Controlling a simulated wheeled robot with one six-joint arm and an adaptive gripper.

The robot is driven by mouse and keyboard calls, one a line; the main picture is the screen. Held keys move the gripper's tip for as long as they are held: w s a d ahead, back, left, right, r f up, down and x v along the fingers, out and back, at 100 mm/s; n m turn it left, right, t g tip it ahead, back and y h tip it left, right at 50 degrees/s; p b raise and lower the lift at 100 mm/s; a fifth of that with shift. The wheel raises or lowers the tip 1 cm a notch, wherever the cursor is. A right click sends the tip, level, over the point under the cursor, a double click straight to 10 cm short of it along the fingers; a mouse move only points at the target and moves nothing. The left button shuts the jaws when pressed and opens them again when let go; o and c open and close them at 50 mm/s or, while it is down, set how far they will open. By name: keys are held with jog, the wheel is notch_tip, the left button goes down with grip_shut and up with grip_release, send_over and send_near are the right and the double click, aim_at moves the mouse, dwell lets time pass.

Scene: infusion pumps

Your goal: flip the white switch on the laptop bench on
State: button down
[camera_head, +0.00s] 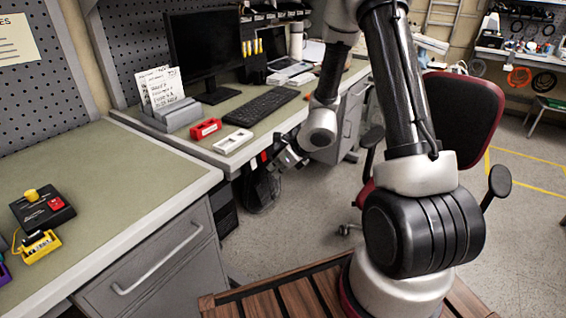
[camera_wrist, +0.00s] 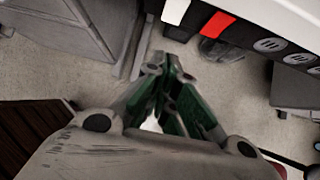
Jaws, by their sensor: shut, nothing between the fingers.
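A white switch-like block (camera_wrist: 175,12) and a red one (camera_wrist: 217,28) sit side by side on a dark strip with round sockets (camera_wrist: 270,45) along the bench edge in the wrist view. In the head view small white (camera_head: 252,164) and red (camera_head: 263,156) patches show under the front edge of the laptop bench (camera_head: 180,143). Whether the switch is on or off cannot be told. My gripper (camera_head: 279,160) is in front of that edge, just right of the patches. Its fingers (camera_wrist: 166,72) are shut and empty, apart from the white block in the wrist view.
A red box (camera_head: 205,128), a white box (camera_head: 233,141), a keyboard (camera_head: 262,106), a monitor (camera_head: 200,45) and a laptop (camera_head: 290,72) are on the bench. A red chair (camera_head: 462,115) stands behind my arm. A drawer cabinet (camera_head: 155,265) is at lower left. Open floor lies to the right.

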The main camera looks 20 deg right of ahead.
aim_at(254, 164)
jog(key=shift+w+a+f, duration=0.4)
jog(key=shift+w+a, duration=0.15)
jog(key=shift+w, duration=0.2)
jog(key=shift+w+a+f, duration=0.4)
jog(key=shift+w+a, duration=0.1)
jog(key=shift+w, duration=0.2)
jog(key=shift+w+a+f, duration=0.4)
jog(key=shift+w+a, duration=0.15)
jog(key=shift+w, duration=0.2)
jog(key=shift+w+a+f, duration=0.1)
jog(key=shift+w+a, duration=0.05)
jog(key=shift+w, duration=0.05)
jog(key=shift+r, duration=0.85)
